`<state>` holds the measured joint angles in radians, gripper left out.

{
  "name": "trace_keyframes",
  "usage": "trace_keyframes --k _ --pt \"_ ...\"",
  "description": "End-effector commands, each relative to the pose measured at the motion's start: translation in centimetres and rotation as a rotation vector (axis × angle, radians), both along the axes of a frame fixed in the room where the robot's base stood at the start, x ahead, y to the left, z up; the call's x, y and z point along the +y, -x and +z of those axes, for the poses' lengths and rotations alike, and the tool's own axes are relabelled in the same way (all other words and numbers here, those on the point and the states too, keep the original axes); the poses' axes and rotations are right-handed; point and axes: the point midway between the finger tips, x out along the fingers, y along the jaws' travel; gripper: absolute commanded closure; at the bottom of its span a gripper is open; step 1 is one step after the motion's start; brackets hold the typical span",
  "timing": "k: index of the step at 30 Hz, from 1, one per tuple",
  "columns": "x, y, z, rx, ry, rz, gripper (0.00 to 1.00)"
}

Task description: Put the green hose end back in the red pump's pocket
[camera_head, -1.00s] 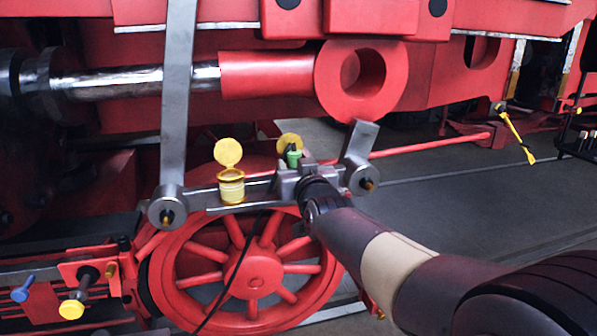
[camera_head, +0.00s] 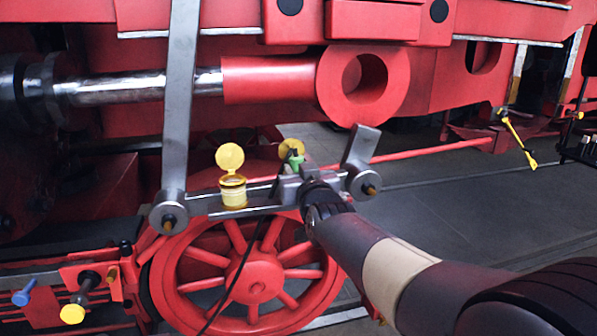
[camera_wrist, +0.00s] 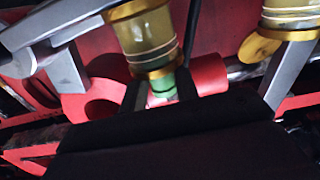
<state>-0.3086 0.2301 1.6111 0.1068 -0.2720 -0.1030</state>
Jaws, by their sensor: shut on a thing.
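My gripper (camera_head: 291,178) is at the rod below the big red eye, at the right end of the rod. It is shut on a small green piece (camera_head: 296,162), which looks like the green hose end. In the wrist view the green piece (camera_wrist: 163,84) sits between the two dark fingertips (camera_wrist: 160,96), right below a yellow glass cup with gold rims (camera_wrist: 148,38). I cannot tell whether the green piece touches the cup. A thin dark line like a hose (camera_head: 238,268) hangs in front of the wheel. I cannot make out a red pump or its pocket.
A yellow cup with an open round lid (camera_head: 232,190) stands on the rod left of my gripper. A steel lever (camera_head: 177,100) rises at the left, and a shorter one (camera_head: 360,152) stands at the right. A red spoked wheel (camera_head: 255,278) is below.

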Motion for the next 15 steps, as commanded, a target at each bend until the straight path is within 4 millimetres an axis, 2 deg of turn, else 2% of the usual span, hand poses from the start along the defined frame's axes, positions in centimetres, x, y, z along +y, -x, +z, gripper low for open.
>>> trace_keyframes --k 7,15 --pt "0.0 0.0 0.4 -0.002 -0.001 0.000 1.00" --pt "0.0 0.0 2.3 -0.002 -0.001 0.000 1.00"
